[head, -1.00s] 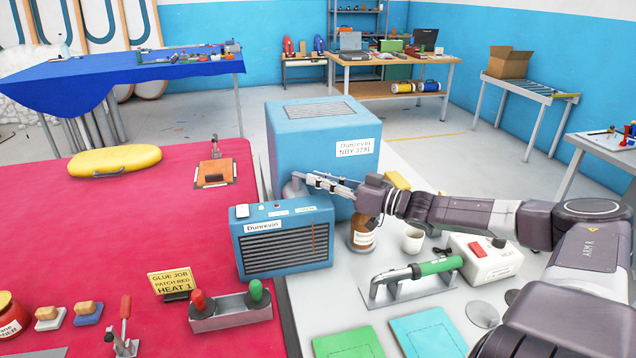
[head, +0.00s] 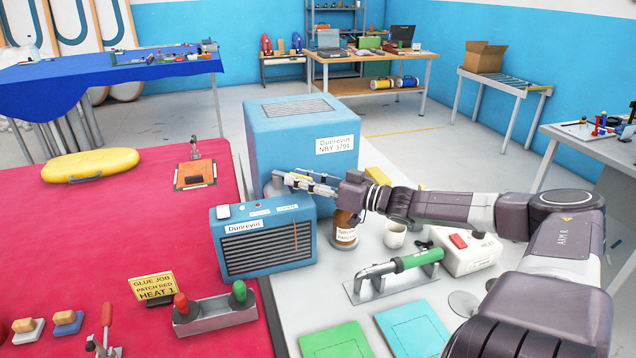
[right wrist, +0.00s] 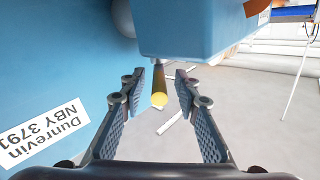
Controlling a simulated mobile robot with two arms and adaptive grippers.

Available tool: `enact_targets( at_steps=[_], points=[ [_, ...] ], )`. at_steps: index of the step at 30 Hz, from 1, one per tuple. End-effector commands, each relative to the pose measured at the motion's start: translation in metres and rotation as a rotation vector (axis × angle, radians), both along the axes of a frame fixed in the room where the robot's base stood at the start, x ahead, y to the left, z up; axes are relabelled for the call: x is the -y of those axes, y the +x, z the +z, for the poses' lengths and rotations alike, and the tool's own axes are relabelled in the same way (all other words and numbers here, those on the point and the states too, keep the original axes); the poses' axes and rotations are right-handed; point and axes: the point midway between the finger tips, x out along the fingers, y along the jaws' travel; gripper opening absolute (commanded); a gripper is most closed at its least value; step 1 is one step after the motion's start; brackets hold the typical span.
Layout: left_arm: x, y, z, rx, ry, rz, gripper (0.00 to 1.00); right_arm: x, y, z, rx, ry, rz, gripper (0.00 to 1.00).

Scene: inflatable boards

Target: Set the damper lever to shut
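A yellow rod with a round end (right wrist: 160,99), which looks like the damper lever's handle, shows in the right wrist view beside the small blue unit (right wrist: 195,30). My right gripper (right wrist: 160,78) is open, with one finger on each side of the rod; I see gaps on both sides. In the head view my right gripper (head: 290,180) is level, near the back top edge of the small Dunrevin unit (head: 262,247) and in front of the big Dunrevin box (head: 300,135). The lever's base and its set position cannot be made out. My left gripper is out of view.
A brown jar (head: 344,232), a white cup (head: 395,236) and a green-handled tool on a stand (head: 400,265) are beneath and near my right arm. A grey duct (right wrist: 121,15) is close to the two blue units. The red mat (head: 110,235) has free room.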

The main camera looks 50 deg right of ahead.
Motion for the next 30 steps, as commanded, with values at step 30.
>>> enact_targets(
  at_steps=[30],
  points=[
    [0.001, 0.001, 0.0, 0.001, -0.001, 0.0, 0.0, 0.021, -0.064, 0.0, 0.0, -0.001, -0.003, 0.29]
  ],
)
